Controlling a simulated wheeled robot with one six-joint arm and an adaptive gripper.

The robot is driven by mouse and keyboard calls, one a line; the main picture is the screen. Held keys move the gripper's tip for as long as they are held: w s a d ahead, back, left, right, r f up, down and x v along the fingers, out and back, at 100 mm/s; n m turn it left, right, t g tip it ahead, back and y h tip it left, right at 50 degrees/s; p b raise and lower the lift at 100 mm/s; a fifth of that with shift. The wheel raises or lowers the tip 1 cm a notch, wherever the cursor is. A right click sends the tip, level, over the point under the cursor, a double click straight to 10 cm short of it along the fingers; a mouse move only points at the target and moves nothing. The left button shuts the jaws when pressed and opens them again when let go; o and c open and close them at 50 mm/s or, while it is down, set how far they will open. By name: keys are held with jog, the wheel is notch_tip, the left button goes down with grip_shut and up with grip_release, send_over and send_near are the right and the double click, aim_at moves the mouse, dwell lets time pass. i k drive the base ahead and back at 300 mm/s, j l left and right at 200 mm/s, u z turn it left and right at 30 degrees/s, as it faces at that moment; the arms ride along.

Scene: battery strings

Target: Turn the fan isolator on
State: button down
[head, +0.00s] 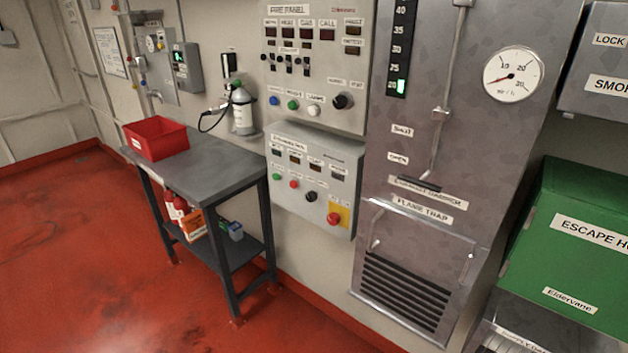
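No label that clearly reads fan isolator can be made out in the head view. A lower grey control box (318,167) on the wall has small dark windows, a green button (277,177), a red button (294,184), a black rotary knob (311,196) and a red mushroom button (334,218) on a yellow plate. Its heading is too small to read surely. The fire panel (312,75) above has several switches and buttons and a black knob (342,101). I cannot tell which control is the isolator or its setting. My gripper is not in view.
A dark grey table (208,164) with a red bin (156,138) stands left of the panels. A metal cabinet (404,160) with a gauge and damper lever stands right of them, then a green escape hood box (570,250). The red floor (90,270) is clear at left.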

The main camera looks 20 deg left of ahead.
aim_at(334, 218)
jog(key=i+j, duration=0.2)
jog(key=i, duration=0.15)
jog(key=i+j+u, duration=0.1)
jog(key=i, duration=0.25)
jog(key=i+j, duration=0.3)
jog(key=i, duration=0.05)
